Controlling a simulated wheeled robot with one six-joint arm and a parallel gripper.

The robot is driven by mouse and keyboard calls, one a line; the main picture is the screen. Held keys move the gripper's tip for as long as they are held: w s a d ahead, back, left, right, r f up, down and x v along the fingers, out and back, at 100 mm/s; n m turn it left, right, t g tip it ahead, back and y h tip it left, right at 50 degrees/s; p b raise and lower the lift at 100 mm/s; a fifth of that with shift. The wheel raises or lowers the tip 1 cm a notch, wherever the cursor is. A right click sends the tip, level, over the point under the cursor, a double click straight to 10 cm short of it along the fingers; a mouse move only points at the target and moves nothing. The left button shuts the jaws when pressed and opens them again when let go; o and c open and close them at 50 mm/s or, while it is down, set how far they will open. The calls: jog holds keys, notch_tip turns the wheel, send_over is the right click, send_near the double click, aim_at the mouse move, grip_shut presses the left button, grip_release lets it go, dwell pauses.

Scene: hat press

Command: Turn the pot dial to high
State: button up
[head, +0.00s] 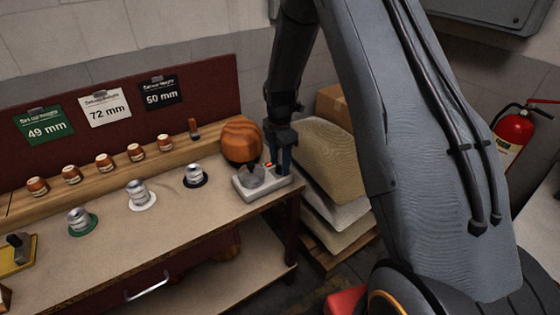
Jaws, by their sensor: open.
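A light grey hot-plate unit (247,194) sits at the right end of the bench. A small grey pot (252,176) stands on it, and a small orange-red spot (269,165) shows beside the pot. My gripper (284,168) is open and points down over the right end of this unit, just right of the pot. I cannot make out the dial or its setting; the gripper covers that end. Whether the fingers touch anything there cannot be told.
An orange-brown rounded block (241,139) stands close behind the pot. The bench (200,218) holds several metal cans on coloured discs, with several small wooden pieces on a rear ledge. Stacked sacks (335,165) stand right of the bench. A fire extinguisher (514,135) hangs at right.

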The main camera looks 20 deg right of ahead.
jog(key=shift+f, duration=0.15)
jog(key=c, duration=1.1)
jog(key=shift+o, duration=0.2)
